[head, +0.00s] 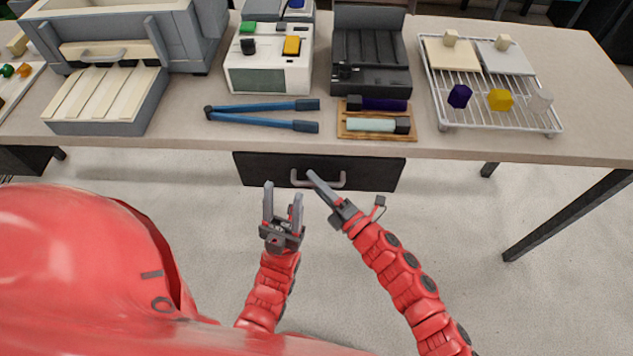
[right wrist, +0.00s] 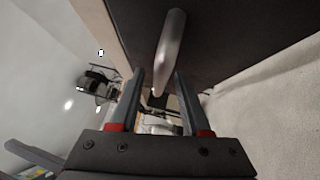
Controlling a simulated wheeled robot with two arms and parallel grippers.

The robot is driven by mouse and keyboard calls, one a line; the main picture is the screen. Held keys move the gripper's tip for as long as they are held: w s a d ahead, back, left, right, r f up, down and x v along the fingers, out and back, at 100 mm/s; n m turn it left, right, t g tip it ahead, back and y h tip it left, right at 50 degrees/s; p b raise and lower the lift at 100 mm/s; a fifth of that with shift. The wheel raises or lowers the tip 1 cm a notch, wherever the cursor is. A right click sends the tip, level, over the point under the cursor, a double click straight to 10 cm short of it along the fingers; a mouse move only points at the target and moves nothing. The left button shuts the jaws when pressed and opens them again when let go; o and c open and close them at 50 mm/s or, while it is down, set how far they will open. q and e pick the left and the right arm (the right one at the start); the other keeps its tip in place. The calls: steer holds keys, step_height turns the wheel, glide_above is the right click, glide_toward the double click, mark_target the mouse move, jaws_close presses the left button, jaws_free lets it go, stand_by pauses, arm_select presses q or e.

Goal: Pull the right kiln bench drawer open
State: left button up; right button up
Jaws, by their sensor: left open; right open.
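The dark drawer front (head: 375,174) sits under the middle of the bench's near edge and looks shut. Its silver bar handle (head: 333,185) runs across the front. My right gripper (head: 313,176) is at the handle, partly covering it. In the right wrist view its fingers (right wrist: 160,82) are apart, and the handle (right wrist: 171,48) runs into the gap between them; I cannot tell whether they touch it. My left gripper (head: 282,203) is open and empty, in front of the drawer and left of the right gripper.
The bench top (head: 480,148) carries a grey kiln (head: 110,38), blue tongs (head: 262,106), a white device (head: 268,75), a board with rods (head: 376,136) and a wire rack (head: 500,128). Another dark unit (head: 22,158) shows under the left end. Floor below the drawer is clear.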

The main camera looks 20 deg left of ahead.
jaws_close()
stand_by(1.3)
